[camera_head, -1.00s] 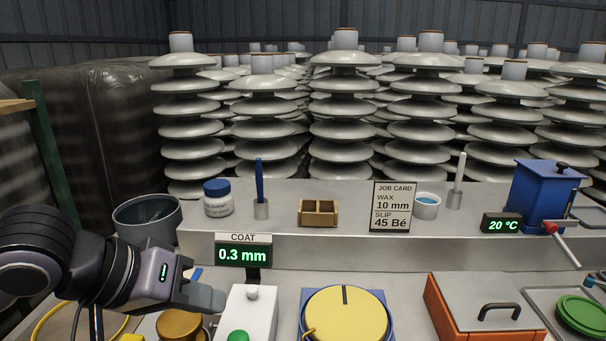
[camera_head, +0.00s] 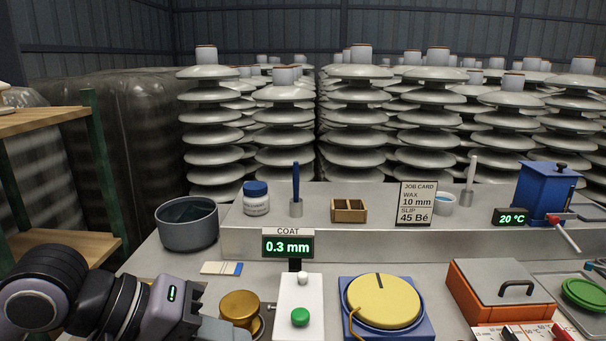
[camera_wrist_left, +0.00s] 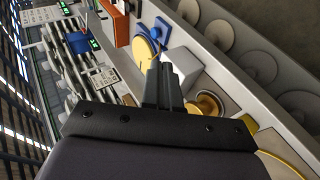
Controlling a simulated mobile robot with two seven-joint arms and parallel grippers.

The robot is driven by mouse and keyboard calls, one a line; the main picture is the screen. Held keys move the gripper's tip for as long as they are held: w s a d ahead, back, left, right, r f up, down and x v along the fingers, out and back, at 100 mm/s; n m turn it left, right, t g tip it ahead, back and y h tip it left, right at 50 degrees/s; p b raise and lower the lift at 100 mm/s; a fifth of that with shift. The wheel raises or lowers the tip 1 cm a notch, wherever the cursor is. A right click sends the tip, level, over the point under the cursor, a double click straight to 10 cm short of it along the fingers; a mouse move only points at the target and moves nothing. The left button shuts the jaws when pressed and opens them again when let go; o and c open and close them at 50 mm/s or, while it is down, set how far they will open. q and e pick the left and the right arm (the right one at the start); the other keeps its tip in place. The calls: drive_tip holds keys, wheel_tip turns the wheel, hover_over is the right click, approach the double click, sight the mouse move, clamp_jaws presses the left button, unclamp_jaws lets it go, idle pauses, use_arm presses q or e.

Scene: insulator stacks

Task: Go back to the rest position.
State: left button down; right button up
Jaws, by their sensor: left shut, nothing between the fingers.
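My left arm comes in at the lower left of the head view. Its gripper (camera_head: 218,329) is at the bottom edge, to the left of the white box with a green button (camera_head: 299,317) and near the brass-coloured pot (camera_head: 239,308). In the left wrist view the two dark fingers (camera_wrist_left: 163,75) are together with nothing between them. In that view they point toward the bench items, and I cannot tell their exact height above the bench. My right gripper is in neither view.
The bench holds a coat display (camera_head: 287,246), a blue-and-yellow turntable (camera_head: 384,302), an orange box (camera_head: 505,290) and a grey bucket (camera_head: 188,223). A shelf (camera_head: 45,121) stands at the left. Insulator stacks (camera_head: 360,118) stand behind the bench.

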use_arm(q)
drive_tip(key=s+d+r+n+g+h+p, duration=0.1)
drive_tip(key=d+r+n+h, duration=0.2)
drive_tip(key=n+h, duration=0.3)
drive_tip(key=s+d+r+n+h+p, duration=0.1)
drive_tip(key=d+r+n+h, duration=0.15)
drive_tip(key=n, duration=0.65)
drive_tip(key=w+a+f+n+t+y+p, duration=0.1)
drive_tip(key=w+a+f+n+t, duration=0.15)
drive_tip(key=n+t, duration=0.7)
drive_tip(key=w+a+f+n+t+y+p, duration=0.2)
drive_tip(key=w+a+n+t, duration=0.15)
drive_tip(key=n, duration=1.15)
drive_tip(key=s+a+f+n+t+y+p, duration=0.1)
drive_tip(key=a+f+n+y, duration=0.2)
drive_tip(key=f+n+y, duration=0.35)
drive_tip(key=a+f+n+y, duration=0.35)
drive_tip(key=f+n, duration=0.35)
drive_tip(key=n, duration=0.4)
drive_tip(key=s+a+f+n+g+y, duration=0.1)
drive_tip(key=s+a+f+n+g, duration=0.1)
drive_tip(key=s+f+n, duration=0.3)
drive_tip(key=s+a+f+n+g+y+p, duration=0.1)
drive_tip(key=s+f+n+g, duration=0.3)
drive_tip(key=f, duration=0.6)
drive_tip(key=s+a+n+y, duration=0.1)
drive_tip(key=s+n, duration=0.1)
drive_tip(key=s, duration=0.1)
drive_tip(key=shift+a, duration=0.15)
